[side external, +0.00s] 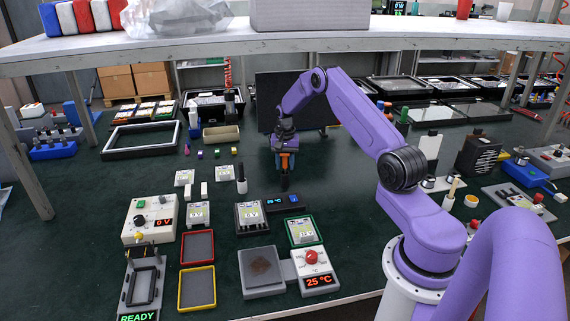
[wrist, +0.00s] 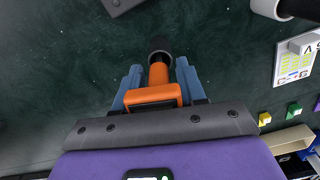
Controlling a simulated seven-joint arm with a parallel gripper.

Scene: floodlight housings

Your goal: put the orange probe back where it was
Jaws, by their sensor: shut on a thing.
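My gripper (side external: 284,160) points down over the middle of the green table. In the wrist view its two blue fingers (wrist: 158,82) are shut on the orange probe (wrist: 157,93). The probe has an orange body and a dark round tip that reaches past the fingers. In the side view the orange probe (side external: 284,162) hangs below the purple hand, its dark tip pointing down. I cannot tell whether the tip touches the table.
A shelf (side external: 300,36) spans above.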

